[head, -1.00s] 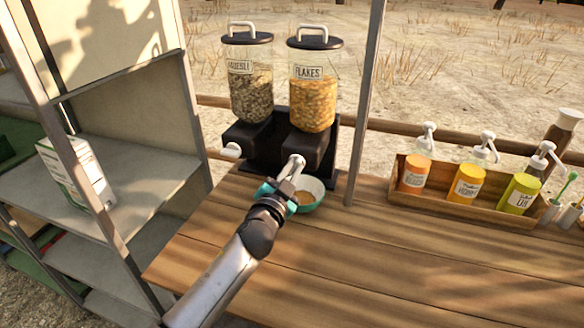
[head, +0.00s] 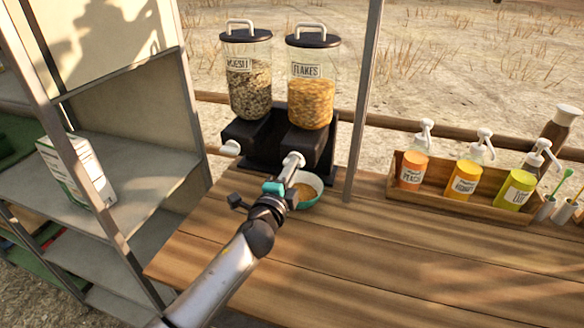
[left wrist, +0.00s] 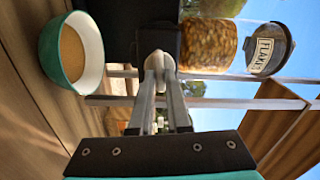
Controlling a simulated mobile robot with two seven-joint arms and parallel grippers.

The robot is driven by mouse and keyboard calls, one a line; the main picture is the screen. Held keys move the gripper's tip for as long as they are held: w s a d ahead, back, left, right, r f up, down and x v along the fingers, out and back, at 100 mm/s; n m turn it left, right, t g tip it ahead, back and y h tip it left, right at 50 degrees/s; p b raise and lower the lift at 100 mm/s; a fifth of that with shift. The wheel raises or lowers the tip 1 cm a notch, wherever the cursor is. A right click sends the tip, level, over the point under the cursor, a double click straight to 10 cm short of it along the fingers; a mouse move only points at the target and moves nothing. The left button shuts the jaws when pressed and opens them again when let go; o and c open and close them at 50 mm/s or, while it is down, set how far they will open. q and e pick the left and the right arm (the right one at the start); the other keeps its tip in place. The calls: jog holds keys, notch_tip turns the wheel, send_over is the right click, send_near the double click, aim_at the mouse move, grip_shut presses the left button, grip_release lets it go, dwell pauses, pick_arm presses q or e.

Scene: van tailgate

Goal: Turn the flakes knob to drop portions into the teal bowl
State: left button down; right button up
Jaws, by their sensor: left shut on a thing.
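The flakes dispenser (head: 312,98) stands at the back of the wooden counter, a clear hopper partly full of orange flakes with a black lid. Its white knob (head: 294,160) faces me. My left gripper (head: 288,172) is shut on this knob. The left wrist view shows the two fingers (left wrist: 160,78) closed around the knob (left wrist: 158,62), with the picture turned sideways. The teal bowl (head: 310,198) sits on the counter under the spout, partly hidden by my gripper. In the left wrist view the bowl (left wrist: 52,62) holds some tan-brown contents. My right gripper is not in view.
A muesli dispenser (head: 249,88) with its own white knob (head: 230,149) stands close on the left. A thin post (head: 364,100) rises just right of the bowl. A wooden tray (head: 435,203) of pump bottles is further right. The front counter is clear.

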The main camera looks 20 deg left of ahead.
pick_arm(q)
jog(key=shift+m, duration=0.5)
jog(key=c, duration=0.9)
grip_release()
jog(key=shift+s, duration=0.15)
jog(key=shift+s+a, duration=0.15)
jog(key=shift+s, duration=3.6)
jog(key=shift+s+a, duration=0.1)
jog(key=shift+s, duration=3.65)
